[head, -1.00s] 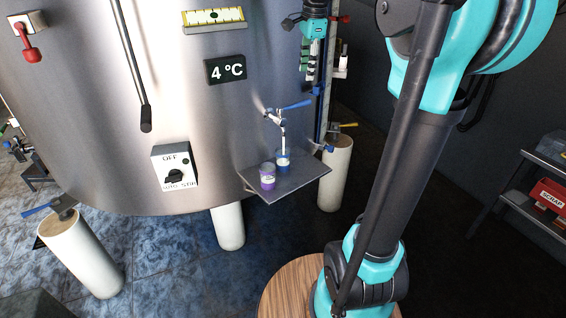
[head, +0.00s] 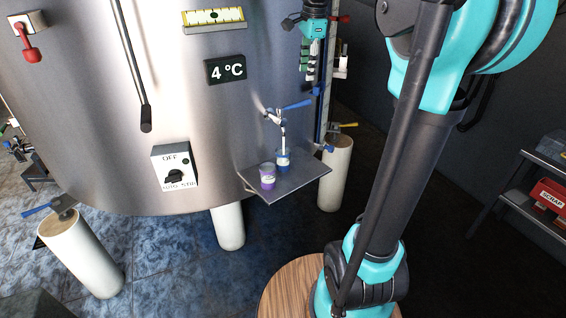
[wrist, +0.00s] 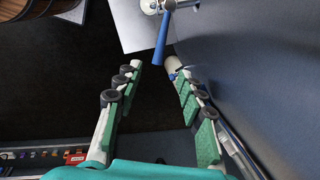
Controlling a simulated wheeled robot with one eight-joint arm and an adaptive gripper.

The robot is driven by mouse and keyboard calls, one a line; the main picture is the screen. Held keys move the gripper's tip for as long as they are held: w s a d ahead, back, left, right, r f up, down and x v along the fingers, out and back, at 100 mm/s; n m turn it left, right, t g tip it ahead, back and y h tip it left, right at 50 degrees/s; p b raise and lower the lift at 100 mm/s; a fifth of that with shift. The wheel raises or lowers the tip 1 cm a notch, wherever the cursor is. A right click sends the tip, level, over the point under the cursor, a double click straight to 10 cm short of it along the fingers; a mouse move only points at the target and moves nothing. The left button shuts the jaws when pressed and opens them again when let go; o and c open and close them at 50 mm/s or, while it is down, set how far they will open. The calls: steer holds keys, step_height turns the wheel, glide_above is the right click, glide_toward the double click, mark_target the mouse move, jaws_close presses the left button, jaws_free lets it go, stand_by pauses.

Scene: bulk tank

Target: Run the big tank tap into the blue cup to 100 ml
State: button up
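The big tank's tap (head: 275,116) juts from the steel wall, with its blue lever (head: 298,104) pointing right. A thin white stream (head: 284,140) runs from the spout down to the blue cup (head: 283,160). The cup stands upright on the grey shelf (head: 290,184); its liquid level is too small to read. My gripper (head: 308,72) hangs above and right of the tap, apart from the lever. In the wrist view its fingers (wrist: 157,78) are spread and empty, with the blue lever (wrist: 163,38) beyond their tips.
A purple cup (head: 267,176) stands left of the blue cup on the shelf. A switch box (head: 174,167) and a hanging black-handled rod (head: 146,118) are farther left on the tank. A red scrap bin (head: 549,193) sits at the far right.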

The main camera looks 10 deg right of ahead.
glide_toward(300, 104)
steer(key=w+f, duration=0.1)
steer(key=f, duration=0.4)
steer(key=w+f, duration=0.1)
steer(key=f, duration=0.2)
steer(key=shift+w+d+f, duration=0.35)
steer(key=shift+d, duration=0.05)
stand_by(0.5)
jaws_close()
stand_by(0.3)
